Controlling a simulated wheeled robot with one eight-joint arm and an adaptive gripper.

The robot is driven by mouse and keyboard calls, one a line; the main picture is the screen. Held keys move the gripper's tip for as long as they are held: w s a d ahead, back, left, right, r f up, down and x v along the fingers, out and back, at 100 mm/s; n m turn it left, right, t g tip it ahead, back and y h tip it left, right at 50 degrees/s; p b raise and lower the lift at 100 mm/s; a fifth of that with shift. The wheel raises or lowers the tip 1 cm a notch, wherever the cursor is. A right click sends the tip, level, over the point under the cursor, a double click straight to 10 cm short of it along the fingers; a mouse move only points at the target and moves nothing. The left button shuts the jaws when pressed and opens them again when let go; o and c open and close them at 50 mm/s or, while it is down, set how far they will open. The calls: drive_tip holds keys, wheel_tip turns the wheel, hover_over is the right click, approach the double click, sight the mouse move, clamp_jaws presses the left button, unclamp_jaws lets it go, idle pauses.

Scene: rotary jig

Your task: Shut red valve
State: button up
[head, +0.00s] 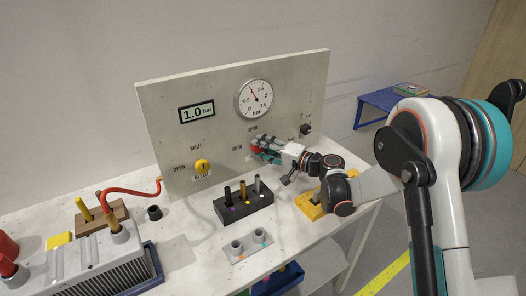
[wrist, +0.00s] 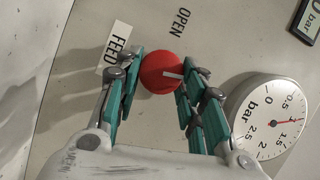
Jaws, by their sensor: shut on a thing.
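The red valve (wrist: 158,66) is a round red knob on the upright panel. A white line on its face points to the right in the wrist view, not straight at the OPEN lettering above it. In the head view, my gripper (head: 262,151) reaches the panel from the right and largely hides the knob. A FEED label (wrist: 114,46) sits left of the knob in the wrist view.
A round gauge (head: 254,99) and a display (head: 197,112) reading 1.0 bar are on the panel. A yellow BLEED knob (head: 201,166) is to the left, a black knob (head: 305,130) to the right. A dark block with pegs (head: 244,206) stands below my gripper.

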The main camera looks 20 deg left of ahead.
drive_tip(key=shift+f+m+y+b, duration=0.15)
drive_tip(key=shift+m+y+b, duration=0.35)
drive_tip(key=shift+m, duration=0.5)
drive_tip(key=o, duration=1.1)
drive_tip(key=v, duration=1.2)
drive_tip(key=shift+s, duration=0.1)
